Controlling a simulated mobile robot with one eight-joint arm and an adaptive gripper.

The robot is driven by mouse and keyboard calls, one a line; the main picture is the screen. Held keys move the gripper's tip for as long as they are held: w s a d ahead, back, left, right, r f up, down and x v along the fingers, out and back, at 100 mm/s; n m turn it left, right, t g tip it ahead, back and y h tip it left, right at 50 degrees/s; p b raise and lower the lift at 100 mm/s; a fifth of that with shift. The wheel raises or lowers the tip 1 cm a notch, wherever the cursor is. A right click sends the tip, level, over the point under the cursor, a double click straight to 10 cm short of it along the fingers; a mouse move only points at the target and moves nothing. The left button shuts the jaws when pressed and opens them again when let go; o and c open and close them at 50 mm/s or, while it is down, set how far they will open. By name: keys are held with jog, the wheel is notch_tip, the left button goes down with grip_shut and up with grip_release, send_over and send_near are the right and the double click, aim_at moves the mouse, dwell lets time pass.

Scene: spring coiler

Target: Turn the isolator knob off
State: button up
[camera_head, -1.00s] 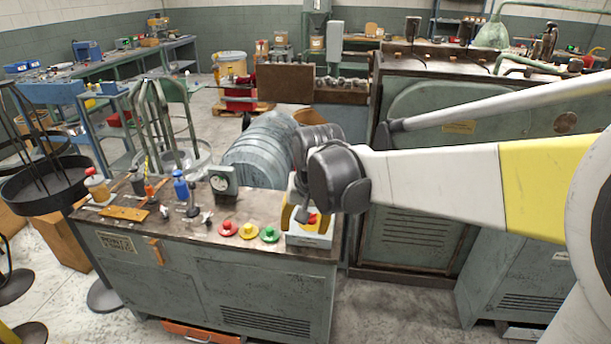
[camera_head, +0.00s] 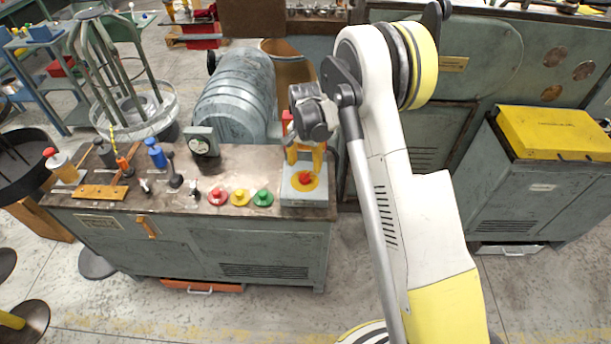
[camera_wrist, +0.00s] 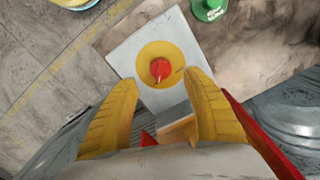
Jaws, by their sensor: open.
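The isolator knob (camera_head: 305,178) is a small red knob on a round yellow plate, on top of a light grey box (camera_head: 290,197) at the right end of the console top. In the wrist view the red knob (camera_wrist: 160,69) sits in the middle of the yellow plate (camera_wrist: 174,52), with a small pointer mark on it. My gripper (camera_head: 305,154) has yellow fingers and is just behind the knob in the head view. In the wrist view my gripper (camera_wrist: 162,80) is open, one finger toward each side of the knob. Nothing is between the fingers; contact with the box cannot be told.
Red, yellow and green buttons (camera_head: 240,197) stand in a row left of the box. A large ribbed grey drum (camera_head: 235,100) stands behind. Floor in front is clear.

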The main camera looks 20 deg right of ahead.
aim_at(305, 175)
notch_tip(305, 175, down, 6)
jog(key=shift+w+f+b, duration=0.1)
jog(key=shift+f+b, duration=0.1)
jog(key=shift+b, duration=0.2)
jog(key=c, duration=1.2)
